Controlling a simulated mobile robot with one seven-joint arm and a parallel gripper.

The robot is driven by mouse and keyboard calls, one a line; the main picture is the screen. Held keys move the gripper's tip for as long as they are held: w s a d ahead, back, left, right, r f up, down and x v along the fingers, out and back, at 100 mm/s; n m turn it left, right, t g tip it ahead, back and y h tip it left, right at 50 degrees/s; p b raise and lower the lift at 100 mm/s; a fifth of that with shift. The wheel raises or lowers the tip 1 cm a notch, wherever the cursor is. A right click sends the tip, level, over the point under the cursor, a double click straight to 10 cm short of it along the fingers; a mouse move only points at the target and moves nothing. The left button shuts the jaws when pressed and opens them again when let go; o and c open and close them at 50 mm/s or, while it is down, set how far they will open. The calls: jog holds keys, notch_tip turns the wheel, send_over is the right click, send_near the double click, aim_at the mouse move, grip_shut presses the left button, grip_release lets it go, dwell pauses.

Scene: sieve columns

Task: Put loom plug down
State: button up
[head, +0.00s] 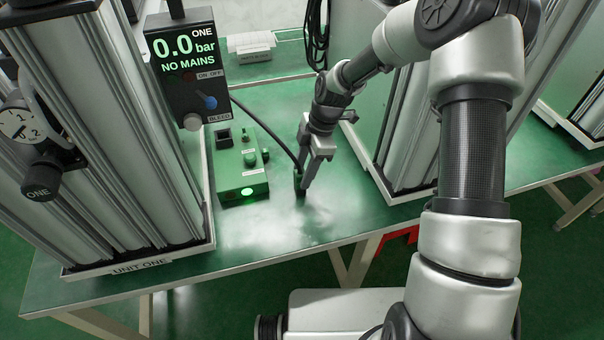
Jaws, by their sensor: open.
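The loom plug (299,184) is a small black piece at the end of a black cable. It is low at the green bench top, close to the bench's front part. My gripper (304,182) points down right at the plug, with its fingers on or beside it. The jaws are open, but the gap between them is hard to see from here. I cannot tell whether a finger touches the plug. The cable (268,124) curves from the plug up and left behind the display box.
A green control box (240,170) with a lit green lamp and a dark socket stands left of my gripper. The display box (187,70) reads "0.0 bar NO MAINS". Metal columns (95,130) flank the bench on both sides. The bench front (315,232) is clear.

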jog(key=v, duration=1)
jog(key=shift+r+p, duration=0.2)
jog(key=shift+p, duration=0.25)
dwell(1.4)
